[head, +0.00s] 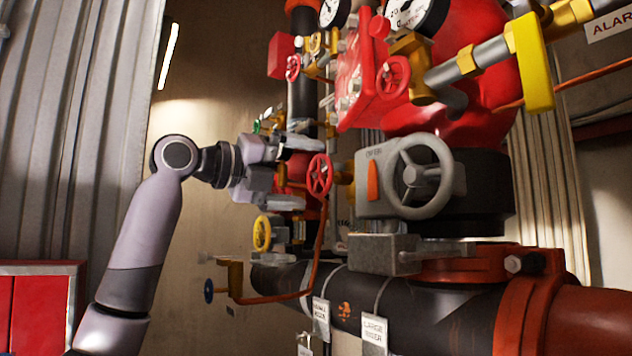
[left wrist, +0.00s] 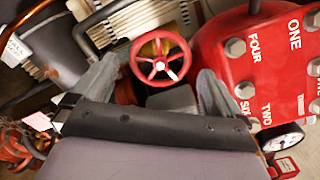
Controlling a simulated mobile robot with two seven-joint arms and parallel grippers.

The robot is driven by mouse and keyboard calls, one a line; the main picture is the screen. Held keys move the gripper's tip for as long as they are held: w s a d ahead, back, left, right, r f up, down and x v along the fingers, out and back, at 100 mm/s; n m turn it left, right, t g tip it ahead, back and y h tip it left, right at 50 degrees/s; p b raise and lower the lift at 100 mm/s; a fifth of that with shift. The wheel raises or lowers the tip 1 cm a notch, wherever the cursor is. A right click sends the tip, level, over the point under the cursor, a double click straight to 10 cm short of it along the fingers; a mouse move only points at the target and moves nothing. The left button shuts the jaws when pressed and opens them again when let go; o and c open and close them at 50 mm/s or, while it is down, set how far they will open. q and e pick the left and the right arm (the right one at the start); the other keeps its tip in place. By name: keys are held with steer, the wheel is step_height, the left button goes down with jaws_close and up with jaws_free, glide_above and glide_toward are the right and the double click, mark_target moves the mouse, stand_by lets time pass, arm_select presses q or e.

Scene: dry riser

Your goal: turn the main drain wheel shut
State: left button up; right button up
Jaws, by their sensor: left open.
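A red spoked handwheel (head: 319,175) stands just right of my left gripper (head: 297,172) in the head view. It also shows face-on in the left wrist view (left wrist: 160,58), between and beyond the two grey fingers of my left gripper (left wrist: 157,76). The fingers are apart, one on each side of the wheel in that view, with nothing held between them. I cannot tell whether either finger touches the rim. No readable label marks this wheel as the main drain. My right gripper is not in view.
A large grey handwheel (head: 419,175) stands to the right. A yellow wheel (head: 262,233) and a blue wheel (head: 208,290) sit lower left. Another red wheel (head: 393,77) and gauges (head: 410,14) are above. A thick black pipe (head: 440,310) runs below.

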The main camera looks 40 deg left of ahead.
arm_select(q)
steer(key=v, duration=0.3)
steer(key=shift+w, duration=0.1)
stand_by(0.5)
